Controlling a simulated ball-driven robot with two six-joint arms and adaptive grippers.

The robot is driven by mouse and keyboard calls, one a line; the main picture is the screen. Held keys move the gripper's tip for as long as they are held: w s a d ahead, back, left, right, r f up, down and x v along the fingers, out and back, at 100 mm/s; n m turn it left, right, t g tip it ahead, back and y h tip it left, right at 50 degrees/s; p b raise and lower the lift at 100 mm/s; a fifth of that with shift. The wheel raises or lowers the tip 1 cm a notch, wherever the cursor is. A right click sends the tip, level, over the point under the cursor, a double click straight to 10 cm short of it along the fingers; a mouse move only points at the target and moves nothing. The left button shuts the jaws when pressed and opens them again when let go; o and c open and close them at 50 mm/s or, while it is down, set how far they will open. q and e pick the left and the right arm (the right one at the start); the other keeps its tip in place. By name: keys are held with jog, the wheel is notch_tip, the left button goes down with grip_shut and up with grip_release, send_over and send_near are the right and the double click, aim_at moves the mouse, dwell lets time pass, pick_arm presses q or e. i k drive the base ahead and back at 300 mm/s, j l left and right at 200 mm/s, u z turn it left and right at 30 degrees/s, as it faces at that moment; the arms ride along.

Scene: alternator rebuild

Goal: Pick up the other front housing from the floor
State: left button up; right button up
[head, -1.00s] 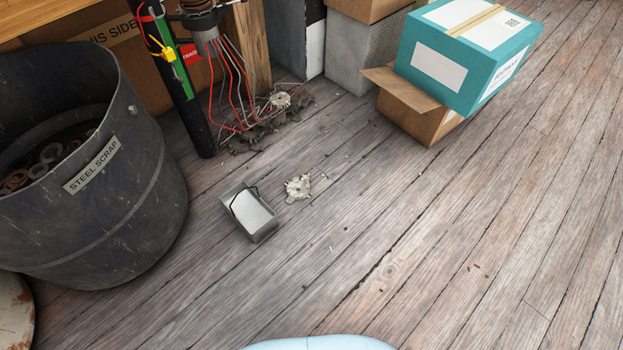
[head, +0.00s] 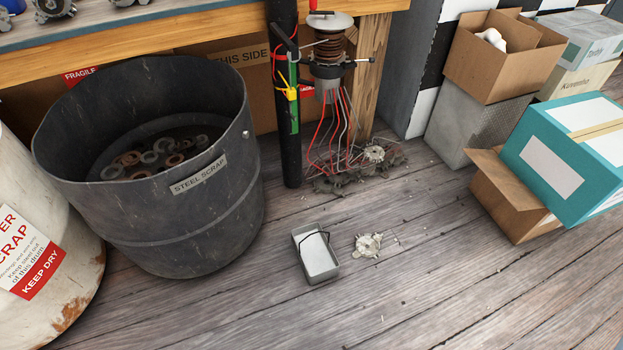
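A pale metal piece that looks like a front housing (head: 367,245) lies on the wooden floor, just right of a small grey metal tray (head: 335,276). A second similar pale piece (head: 374,153) sits farther back, on a low pile of grey parts (head: 345,183) below red and grey wires. I cannot tell which one the task calls the other housing. Neither of my grippers shows in the head view.
A big steel scrap bin (head: 225,225) stands left, beside a white rusty drum (head: 50,240). A black post (head: 291,150) rises by the bench (head: 200,50). A teal box (head: 560,185) rests on an open carton (head: 500,205) at right. The front floor is clear.

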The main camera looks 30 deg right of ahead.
aim_at(373, 243)
jog(key=l+u, duration=0.35)
jog(key=l, duration=0.15)
jog(key=l+u, duration=0.3)
jog(key=l, duration=0.15)
jog(key=k+l+u, duration=0.15)
jog(key=l+u, duration=0.2)
jog(key=k+l+u, duration=0.15)
jog(key=l+u, duration=0.15)
jog(key=l, duration=0.25)
jog(key=k+l, duration=0.15)
jog(key=l, duration=0.2)
jog(key=k+l, duration=0.15)
jog(key=l, duration=0.25)
jog(key=k+l, duration=0.15)
jog(key=l, duration=0.2)
jog(key=k+l+u, duration=0.1)
jog(key=l, duration=0.25)
